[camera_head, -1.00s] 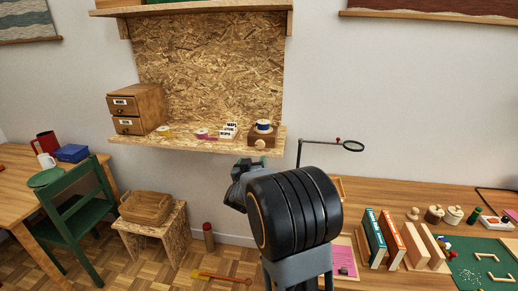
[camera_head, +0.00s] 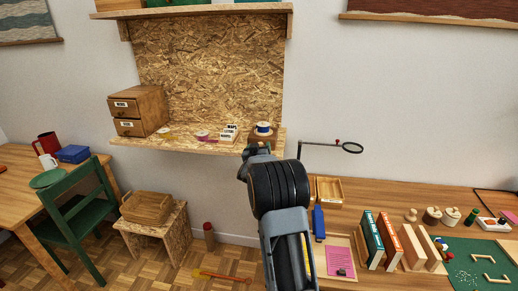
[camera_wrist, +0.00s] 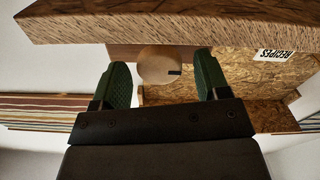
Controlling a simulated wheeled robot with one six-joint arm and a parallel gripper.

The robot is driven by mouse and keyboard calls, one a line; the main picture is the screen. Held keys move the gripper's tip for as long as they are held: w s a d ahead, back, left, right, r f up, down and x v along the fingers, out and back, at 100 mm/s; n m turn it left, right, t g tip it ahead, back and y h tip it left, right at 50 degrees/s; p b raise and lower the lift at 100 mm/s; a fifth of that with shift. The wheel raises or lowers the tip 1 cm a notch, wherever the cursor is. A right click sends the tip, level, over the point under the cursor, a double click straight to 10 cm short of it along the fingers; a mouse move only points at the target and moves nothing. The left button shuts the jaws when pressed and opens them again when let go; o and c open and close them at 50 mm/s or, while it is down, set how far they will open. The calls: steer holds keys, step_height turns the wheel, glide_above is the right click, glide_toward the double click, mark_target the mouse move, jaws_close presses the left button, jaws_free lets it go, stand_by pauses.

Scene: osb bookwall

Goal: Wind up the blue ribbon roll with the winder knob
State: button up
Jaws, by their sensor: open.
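The blue ribbon roll (camera_head: 263,127) sits on top of a brown wooden winder block at the right end of the wall shelf. In the wrist view the round, pale wooden winder knob (camera_wrist: 158,66) faces me with a short dark mark near its edge. My gripper (camera_wrist: 162,62) is open, its two green fingers on either side of the knob with gaps between. I cannot tell how deep the knob lies between them. In the head view my gripper (camera_head: 257,150) is at the shelf's front edge and hides the knob. The roll is not visible in the wrist view.
The shelf (camera_head: 180,146) also holds a drawer box (camera_head: 138,110), a yellow roll (camera_head: 165,132), a pink roll (camera_head: 202,135) and white label cards (camera_head: 230,132). The shelf edge (camera_wrist: 160,24) is close in the wrist view.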

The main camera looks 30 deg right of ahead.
steer(key=c, duration=0.9)
steer(key=shift+c, duration=0.2)
steer(key=shift+f+b, duration=0.1)
steer(key=shift+b, duration=0.25)
steer(key=shift+d+m+b, duration=0.1)
steer(key=shift+m+b, duration=2.8)
steer(key=shift+b, duration=0.2)
steer(key=shift+s, duration=0.1)
